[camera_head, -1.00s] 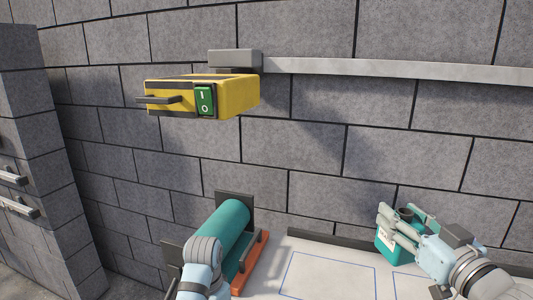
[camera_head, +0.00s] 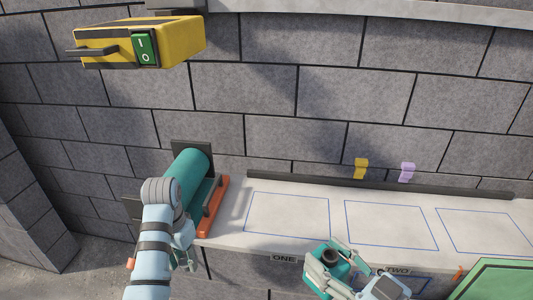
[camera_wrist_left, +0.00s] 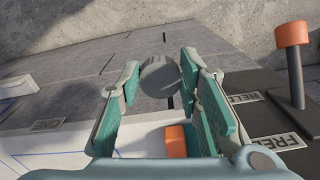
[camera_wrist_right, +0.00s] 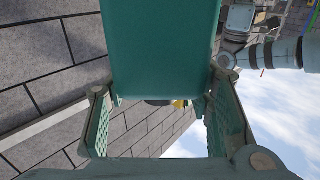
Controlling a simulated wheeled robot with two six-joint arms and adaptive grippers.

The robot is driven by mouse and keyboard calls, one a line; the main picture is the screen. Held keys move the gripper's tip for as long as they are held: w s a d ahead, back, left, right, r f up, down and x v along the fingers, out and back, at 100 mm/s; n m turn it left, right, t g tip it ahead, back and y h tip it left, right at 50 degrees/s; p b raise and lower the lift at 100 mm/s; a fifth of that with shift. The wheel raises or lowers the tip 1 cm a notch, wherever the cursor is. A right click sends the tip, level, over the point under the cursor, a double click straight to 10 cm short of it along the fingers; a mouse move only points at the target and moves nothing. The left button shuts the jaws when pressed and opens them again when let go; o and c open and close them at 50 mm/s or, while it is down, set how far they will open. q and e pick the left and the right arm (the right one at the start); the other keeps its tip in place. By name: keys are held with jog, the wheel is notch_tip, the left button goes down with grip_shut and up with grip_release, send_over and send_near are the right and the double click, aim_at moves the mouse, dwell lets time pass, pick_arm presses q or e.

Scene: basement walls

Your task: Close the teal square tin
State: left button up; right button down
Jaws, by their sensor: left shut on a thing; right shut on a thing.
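The teal square tin (camera_head: 323,251) is in my right gripper (camera_head: 325,275), held in front of the counter's front edge. A dark round neck (camera_head: 330,257) shows on its top, with no cap on it. In the right wrist view the tin (camera_wrist_right: 165,45) fills the upper middle, between the fingers. My left gripper (camera_head: 185,252) hangs low at the left, beside the teal cylinder. In the left wrist view it (camera_wrist_left: 160,95) is shut on a grey round cap (camera_wrist_left: 160,76) at its fingertips. The cap is hidden in the head view.
The white counter (camera_head: 237,238) has blue outlined squares and labels ONE and TWO. A teal cylinder (camera_head: 190,168) on an orange-edged stand is at its left. Yellow and lilac clips (camera_head: 407,172) are at the back. A yellow switch box (camera_head: 170,40) hangs above. A green panel (camera_head: 500,280) is lower right.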

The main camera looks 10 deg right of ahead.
jog(key=shift+a, duration=0.1)
jog(key=w+a+r+n+g+y, duration=0.1)
jog(key=a+n+g+y, duration=0.2)
jog(key=a, duration=1)
jog(key=shift+a+r+y, duration=0.15)
jog(key=shift+r+y, duration=0.25)
jog(key=shift+y, duration=0.2)
jog(key=shift+w, duration=0.1)
jog(key=d+f+m+t+h, duration=0.1)
jog(key=d, duration=0.3)
jog(key=d+m+t+h, duration=0.1)
jog(key=d+h, duration=0.1)
jog(key=d, duration=0.3)
jog(key=d+f+m+t+h, duration=0.1)
jog(key=d, duration=0.3)
jog(key=shift+s+d+f+h, duration=0.15)
jog(key=shift+s+f+h, duration=0.15)
jog(key=shift+h, duration=0.1)
jog(key=shift+s+r+y, duration=0.3)
jog(key=shift+r, duration=0.2)
